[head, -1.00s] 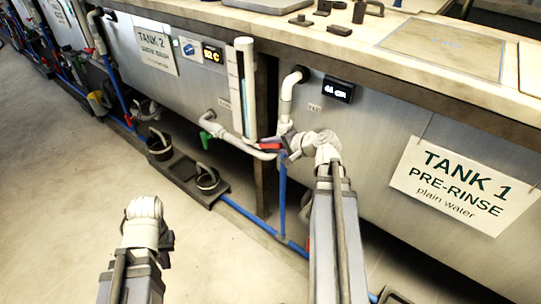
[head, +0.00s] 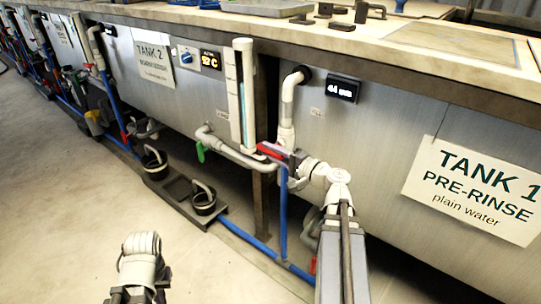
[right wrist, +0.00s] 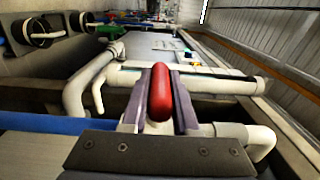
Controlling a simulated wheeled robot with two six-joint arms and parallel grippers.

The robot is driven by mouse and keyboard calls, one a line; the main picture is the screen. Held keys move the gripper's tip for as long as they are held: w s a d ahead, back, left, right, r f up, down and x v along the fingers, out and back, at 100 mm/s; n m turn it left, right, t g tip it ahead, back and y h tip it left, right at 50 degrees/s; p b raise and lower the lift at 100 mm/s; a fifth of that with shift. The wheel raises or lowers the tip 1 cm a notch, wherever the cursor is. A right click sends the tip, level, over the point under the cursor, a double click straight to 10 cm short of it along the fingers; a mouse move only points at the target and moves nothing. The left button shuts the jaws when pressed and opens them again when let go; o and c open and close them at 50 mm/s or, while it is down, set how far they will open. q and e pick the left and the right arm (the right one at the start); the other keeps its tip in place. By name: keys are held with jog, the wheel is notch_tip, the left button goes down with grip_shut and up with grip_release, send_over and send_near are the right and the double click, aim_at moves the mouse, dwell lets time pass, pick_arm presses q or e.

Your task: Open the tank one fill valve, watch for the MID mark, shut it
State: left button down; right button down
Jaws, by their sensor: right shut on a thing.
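A red valve handle (head: 272,151) sits at the joint of a white pipe (head: 287,100) and a blue riser, left of the tank one sign (head: 474,190). It lies sideways across the upright pipe. My right gripper (head: 293,160) is shut on it; in the right wrist view the red handle (right wrist: 161,92) stands between both jaws. A clear level tube (head: 246,92) with a blue column stands just left; its marks are too small to read. Tank one's display (head: 341,88) seems to read 44 mm. My left wrist shows low at left; its fingers cannot be made out.
A green-handled valve (head: 201,151) is on the pipe toward tank two (head: 155,58). Black buckets (head: 203,198) stand in a floor tray at left. Blue pipe (head: 262,248) runs along the floor. The worktop edge overhangs above.

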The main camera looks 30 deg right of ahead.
jog(key=shift+a, duration=0.1)
jog(key=c, duration=0.7)
grip_release()
